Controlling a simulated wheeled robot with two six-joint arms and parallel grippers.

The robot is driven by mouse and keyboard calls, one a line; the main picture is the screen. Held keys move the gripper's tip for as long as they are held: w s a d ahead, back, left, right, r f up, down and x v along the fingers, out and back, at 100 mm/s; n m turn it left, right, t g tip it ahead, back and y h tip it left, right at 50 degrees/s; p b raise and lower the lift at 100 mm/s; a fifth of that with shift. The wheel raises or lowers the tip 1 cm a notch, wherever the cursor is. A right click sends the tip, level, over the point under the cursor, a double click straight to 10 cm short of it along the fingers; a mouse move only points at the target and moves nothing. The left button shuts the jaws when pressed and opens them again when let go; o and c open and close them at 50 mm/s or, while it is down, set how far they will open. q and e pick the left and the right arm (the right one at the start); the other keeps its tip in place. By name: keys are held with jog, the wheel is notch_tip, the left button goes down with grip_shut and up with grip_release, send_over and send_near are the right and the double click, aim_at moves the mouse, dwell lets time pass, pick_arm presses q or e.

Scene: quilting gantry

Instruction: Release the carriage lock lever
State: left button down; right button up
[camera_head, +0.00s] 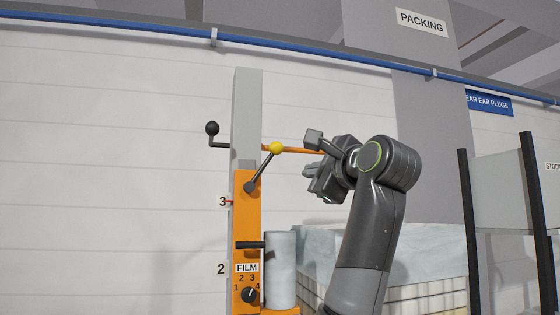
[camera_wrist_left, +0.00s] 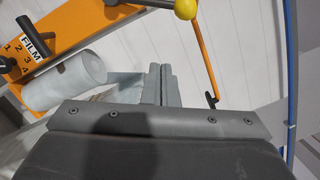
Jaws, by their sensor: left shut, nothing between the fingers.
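A dark lever with a yellow ball knob (camera_head: 276,147) is pivoted on the orange carriage (camera_head: 247,219) and tilts up to the right. The knob also shows at the top of the left wrist view (camera_wrist_left: 185,8). A second, black-knobbed handle (camera_head: 212,129) sticks out on the post's left side. No label shows which one is the lock lever. My left gripper (camera_head: 312,170) is to the right of the yellow knob, apart from it. In the left wrist view its fingers (camera_wrist_left: 159,84) are together and empty. My right gripper is not in view.
The carriage sits on a grey post (camera_head: 246,110). An orange arm (camera_wrist_left: 205,60) with a dark hooked end reaches out near the knob. A pale roll (camera_head: 281,270) stands beside the FILM dial (camera_head: 249,295). A wrapped stack (camera_head: 430,255) and a dark-framed rack (camera_head: 467,230) stand at right.

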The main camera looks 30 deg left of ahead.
aim_at(264, 165)
pick_arm(q)
jog(key=shift+s+d+r, duration=0.15)
jog(key=shift+r, duration=0.15)
jog(key=w+a+r+p, duration=0.1)
jog(key=a+r+p, duration=0.1)
jog(key=a+p, duration=0.4)
jog(key=a, duration=0.3)
jog(key=shift+w, duration=0.35)
jog(key=shift+a+r, duration=0.1)
jog(key=shift+s+r+n, duration=0.1)
jog(key=shift+r+n, duration=0.05)
jog(key=shift+n, duration=0.15)
